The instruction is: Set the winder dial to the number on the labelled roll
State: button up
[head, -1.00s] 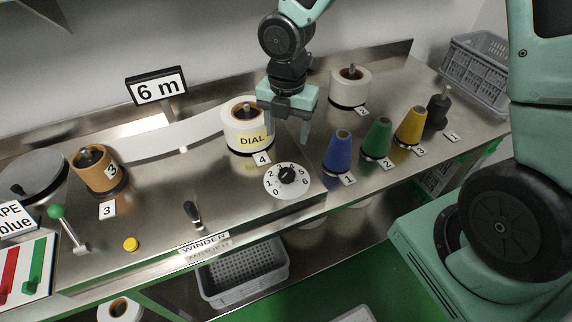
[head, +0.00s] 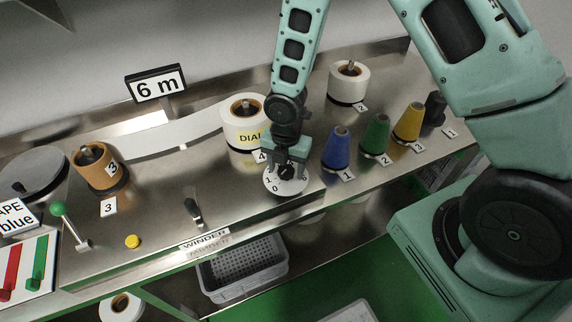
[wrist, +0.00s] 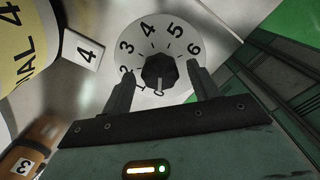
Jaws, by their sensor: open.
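The winder dial (head: 272,190) is a white disc numbered 0 to 6 with a black knob; in the wrist view its knob (wrist: 159,70) sits between my fingers. My gripper (head: 286,172) is open over the dial, with one finger on each side of the knob; gaps show beside it. The labelled roll (head: 239,112) is white with a yellow DIAL label and stands behind and left of the dial. In the wrist view the label (wrist: 20,45) also shows a 4. A card (wrist: 83,50) reading 4 stands by it.
Blue (head: 337,150), green (head: 376,138) and yellow (head: 408,123) cones stand to the right. A black winder lever (head: 195,212) and a yellow button (head: 132,241) are to the left. Another white roll (head: 348,84) stands behind. The bench front edge is close to the dial.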

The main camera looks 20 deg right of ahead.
jog(key=c, duration=1)
jog(key=shift+o, duration=0.2)
